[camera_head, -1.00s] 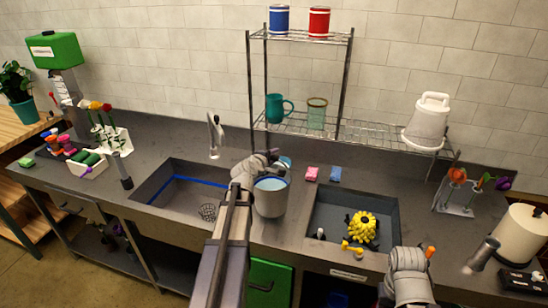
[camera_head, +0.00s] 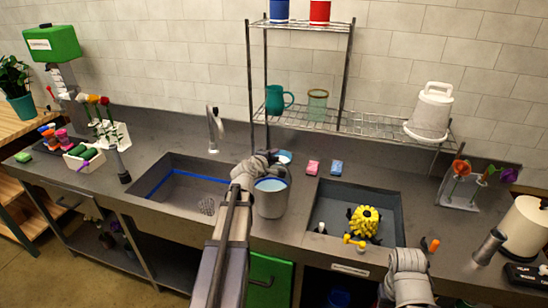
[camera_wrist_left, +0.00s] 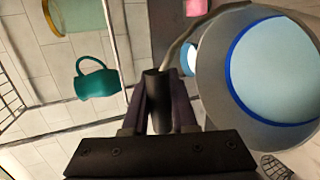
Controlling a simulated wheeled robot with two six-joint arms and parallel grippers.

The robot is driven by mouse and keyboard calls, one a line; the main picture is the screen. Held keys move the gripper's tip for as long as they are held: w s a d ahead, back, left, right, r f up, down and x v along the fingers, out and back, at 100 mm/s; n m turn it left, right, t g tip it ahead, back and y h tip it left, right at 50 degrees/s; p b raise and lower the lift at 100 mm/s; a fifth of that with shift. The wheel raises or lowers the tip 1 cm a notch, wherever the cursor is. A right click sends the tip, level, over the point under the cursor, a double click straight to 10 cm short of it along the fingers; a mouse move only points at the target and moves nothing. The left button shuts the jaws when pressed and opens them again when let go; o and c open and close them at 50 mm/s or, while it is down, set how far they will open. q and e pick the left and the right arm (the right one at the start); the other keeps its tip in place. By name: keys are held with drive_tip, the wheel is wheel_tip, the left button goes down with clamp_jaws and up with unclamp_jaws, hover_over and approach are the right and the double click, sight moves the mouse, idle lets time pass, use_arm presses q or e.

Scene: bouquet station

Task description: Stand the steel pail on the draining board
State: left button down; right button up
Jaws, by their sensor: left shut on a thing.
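The steel pail (camera_head: 270,203) is a grey, upright bucket with a blue line inside its rim and a pale blue inside. In the head view it appears in front of the counter strip between the two sinks; I cannot tell whether it touches anything below. My left gripper (camera_wrist_left: 163,88) is shut on the pail's handle, beside the pail (camera_wrist_left: 222,90), which fills the right of the wrist view. In the head view my left wrist hides the fingers. My right arm shows at the lower right, but its fingers are not clear. I cannot pick out the draining board for certain.
The left sink (camera_head: 160,205) holds a strainer; the right sink (camera_head: 325,215) holds a yellow flower. Pink (camera_head: 313,167) and blue (camera_head: 336,168) sponges lie behind. A wire rack (camera_head: 350,125) carries a teal mug (camera_head: 277,99), a glass and a white container.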

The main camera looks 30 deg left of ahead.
use_arm(q)
drive_tip(key=shift+f, duration=0.15)
drive_tip(key=c, duration=0.7)
unclamp_jaws()
drive_tip(key=p+v, duration=0.4)
drive_tip(key=v, duration=0.8)
drive_tip(key=shift+r, duration=0.2)
